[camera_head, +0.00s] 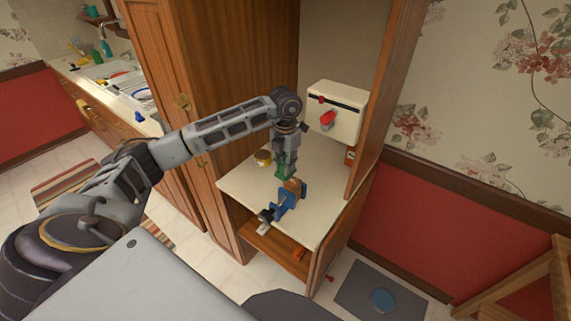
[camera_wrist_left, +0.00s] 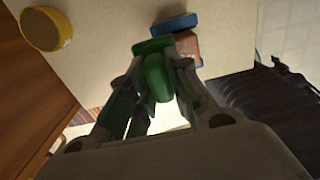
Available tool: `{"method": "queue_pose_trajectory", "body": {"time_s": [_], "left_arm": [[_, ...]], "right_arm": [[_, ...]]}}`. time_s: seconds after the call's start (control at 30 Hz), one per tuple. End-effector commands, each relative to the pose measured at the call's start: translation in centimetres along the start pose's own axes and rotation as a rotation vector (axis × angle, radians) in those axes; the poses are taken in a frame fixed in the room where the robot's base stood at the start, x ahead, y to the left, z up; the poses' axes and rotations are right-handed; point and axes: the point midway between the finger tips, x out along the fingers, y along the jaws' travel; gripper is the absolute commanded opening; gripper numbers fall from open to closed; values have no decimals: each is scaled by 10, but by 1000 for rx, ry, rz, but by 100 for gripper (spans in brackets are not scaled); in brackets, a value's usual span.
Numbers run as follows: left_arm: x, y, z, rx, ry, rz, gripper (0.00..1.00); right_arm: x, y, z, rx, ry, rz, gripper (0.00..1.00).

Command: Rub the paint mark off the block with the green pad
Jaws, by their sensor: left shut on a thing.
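My left gripper (camera_head: 285,163) is shut on the green pad (camera_head: 283,174) and points down over the counter. In the wrist view the green pad (camera_wrist_left: 157,76) sits between the fingers. The brown block (camera_head: 297,186) is held in a blue vise (camera_head: 286,204), just to the right of and below the pad. In the wrist view the block (camera_wrist_left: 187,46) lies close beyond the pad, with the blue vise (camera_wrist_left: 174,24) behind it. I cannot tell whether pad and block touch. The paint mark is too small to make out clearly.
A yellow round tin (camera_head: 263,157) stands on the counter (camera_head: 239,181) left of the pad. A cream box with a red lever (camera_head: 336,112) is at the back. Wooden cabinet walls (camera_head: 222,70) close in both sides. An orange item (camera_head: 299,254) lies on the lower shelf.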

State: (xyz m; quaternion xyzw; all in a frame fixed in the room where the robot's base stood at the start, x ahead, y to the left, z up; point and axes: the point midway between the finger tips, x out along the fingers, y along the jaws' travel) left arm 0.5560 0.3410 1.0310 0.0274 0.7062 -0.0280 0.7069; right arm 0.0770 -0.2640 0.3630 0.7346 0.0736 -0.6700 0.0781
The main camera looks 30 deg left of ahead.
Motion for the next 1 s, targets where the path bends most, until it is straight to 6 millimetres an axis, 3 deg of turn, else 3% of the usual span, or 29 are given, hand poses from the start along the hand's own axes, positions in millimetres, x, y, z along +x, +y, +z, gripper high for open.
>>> {"method": "queue_pose_trajectory", "body": {"time_s": [1.0], "left_arm": [[12, 0, 0, 0, 0, 0, 0]], "right_arm": [[8, 0, 0, 0, 0, 0, 66]]}}
